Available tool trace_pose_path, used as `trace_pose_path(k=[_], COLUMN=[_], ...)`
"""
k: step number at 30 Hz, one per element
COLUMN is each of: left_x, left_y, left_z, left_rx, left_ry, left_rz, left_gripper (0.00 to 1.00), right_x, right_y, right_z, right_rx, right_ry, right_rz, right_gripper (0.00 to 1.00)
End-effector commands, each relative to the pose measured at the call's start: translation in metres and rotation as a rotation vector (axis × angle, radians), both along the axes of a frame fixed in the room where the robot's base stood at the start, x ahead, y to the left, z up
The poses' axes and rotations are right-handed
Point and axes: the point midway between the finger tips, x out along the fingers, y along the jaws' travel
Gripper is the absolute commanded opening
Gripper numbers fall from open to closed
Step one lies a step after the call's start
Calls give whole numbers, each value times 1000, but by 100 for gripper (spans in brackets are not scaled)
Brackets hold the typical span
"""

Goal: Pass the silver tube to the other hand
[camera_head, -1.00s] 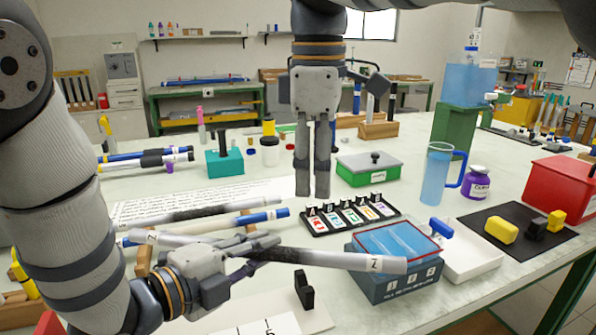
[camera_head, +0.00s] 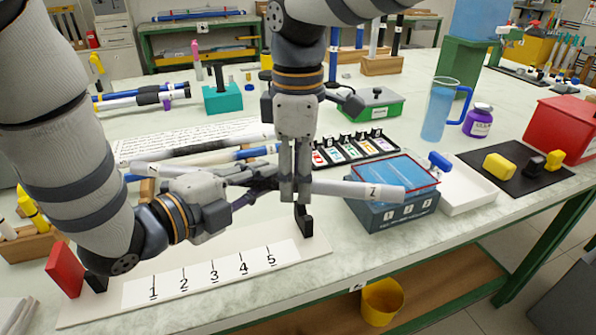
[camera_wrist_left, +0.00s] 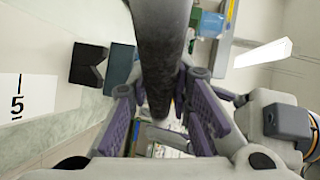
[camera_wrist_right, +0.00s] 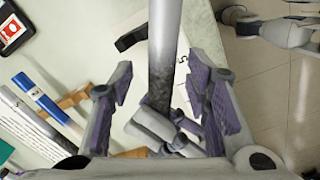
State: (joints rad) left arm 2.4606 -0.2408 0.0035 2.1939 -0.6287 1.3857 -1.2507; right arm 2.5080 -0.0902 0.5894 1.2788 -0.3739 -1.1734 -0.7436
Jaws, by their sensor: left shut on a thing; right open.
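The silver tube (camera_head: 345,188) has a dark middle and a black mark near its right end. It lies nearly level above the table in the head view. My left gripper (camera_head: 262,177) is shut on its dark part; the left wrist view shows this part (camera_wrist_left: 160,60) between the fingers. My right gripper (camera_head: 295,197) points down with its open fingers astride the tube, just right of the left gripper. In the right wrist view the tube (camera_wrist_right: 164,40) runs between the parted fingers, with my left gripper beyond. Whether the right fingers touch it is unclear.
A numbered board (camera_head: 215,275) with black supports and a red block (camera_head: 64,270) lies in front. A blue box (camera_head: 392,215) stands under the tube's right end. A card tray (camera_head: 350,150) is behind. Other rods lie at the left. A yellow bucket (camera_head: 382,303) sits below.

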Motion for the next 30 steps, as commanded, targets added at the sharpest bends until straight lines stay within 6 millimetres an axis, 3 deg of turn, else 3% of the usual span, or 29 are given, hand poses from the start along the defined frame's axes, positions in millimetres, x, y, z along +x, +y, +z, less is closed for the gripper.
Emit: trace_pose_path(k=[3,8,9,11,12,15,24,30], left_x=[0,0,0,0,0,0,-2,-29], left_y=[0,0,0,0,0,0,2,30], left_z=[0,0,0,0,0,0,1,8], left_rx=[-1,-1,-1,0,0,0,0,1], left_ry=[-1,-1,-1,0,0,0,0,3], left_rz=[0,0,0,-1,-1,-1,0,3], left_gripper=[0,0,0,0,26,42,42,42], right_x=[0,0,0,0,0,0,0,0], right_y=[0,0,0,0,0,0,0,0], right_z=[0,1,1,1,1,1,1,1], right_rx=[0,0,0,0,0,0,0,0], right_ry=[0,-1,-1,-1,-2,-1,-1,-1], right_rz=[0,0,0,0,0,0,0,-1], right_gripper=[39,3,0,0,0,0,0,0])
